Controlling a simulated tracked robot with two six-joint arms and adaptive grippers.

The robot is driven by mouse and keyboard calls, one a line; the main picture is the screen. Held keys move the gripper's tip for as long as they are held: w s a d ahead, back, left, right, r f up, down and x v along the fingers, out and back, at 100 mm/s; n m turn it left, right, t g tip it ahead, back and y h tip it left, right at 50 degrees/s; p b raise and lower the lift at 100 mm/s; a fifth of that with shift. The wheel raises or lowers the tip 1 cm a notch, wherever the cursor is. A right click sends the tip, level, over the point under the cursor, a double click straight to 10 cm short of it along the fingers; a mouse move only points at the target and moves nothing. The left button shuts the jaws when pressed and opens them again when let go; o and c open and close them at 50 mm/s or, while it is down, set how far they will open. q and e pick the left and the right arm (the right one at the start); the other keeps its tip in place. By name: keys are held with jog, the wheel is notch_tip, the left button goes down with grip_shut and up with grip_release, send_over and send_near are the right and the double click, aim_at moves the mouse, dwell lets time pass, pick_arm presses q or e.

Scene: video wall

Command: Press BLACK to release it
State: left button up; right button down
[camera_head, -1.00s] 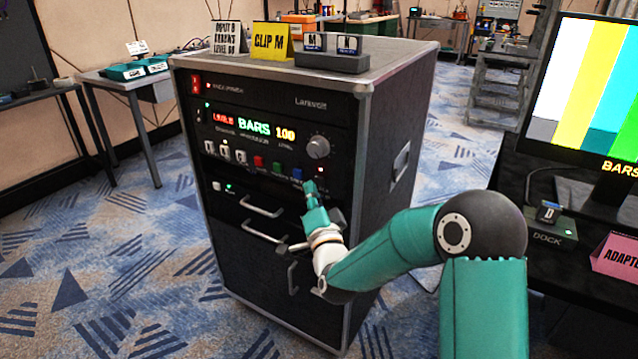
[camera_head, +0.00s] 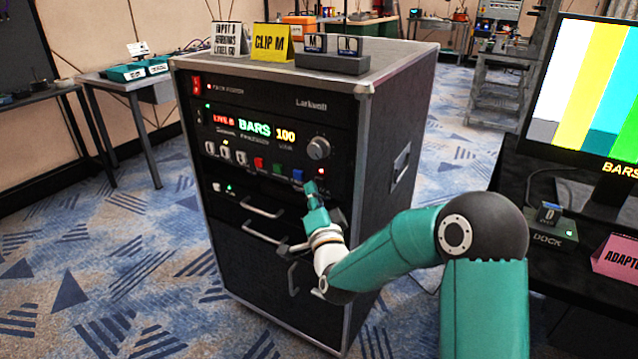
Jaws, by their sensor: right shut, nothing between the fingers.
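The rack unit (camera_head: 228,105) stands in a black flight case, with a lit display (camera_head: 255,130) reading BARS and 100. No black button can be made out; the spot right of the blue one is partly covered by my gripper. My right gripper (camera_head: 311,188) is shut and empty, its tips at the panel just right of and below the blue button. I cannot tell whether they touch. My left gripper is not in view.
A round knob (camera_head: 318,148) sits above the gripper, and drawer handles (camera_head: 262,207) lie below left. Signs, including a yellow CLIP M card (camera_head: 271,43), stand on the case top. At right, a monitor (camera_head: 585,85) shows colour bars beside a dock (camera_head: 553,232).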

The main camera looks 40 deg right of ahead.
dwell(0.4)
jog(key=shift+d+b, duration=0.45)
jog(key=shift+b, duration=0.05)
jog(key=shift+w+d+r, duration=0.1)
jog(key=shift+w+d, duration=0.05)
dwell(0.4)
jog(key=shift+s+a+b, duration=0.25)
jog(key=shift+a+b, duration=0.35)
jog(key=shift+b, duration=0.1)
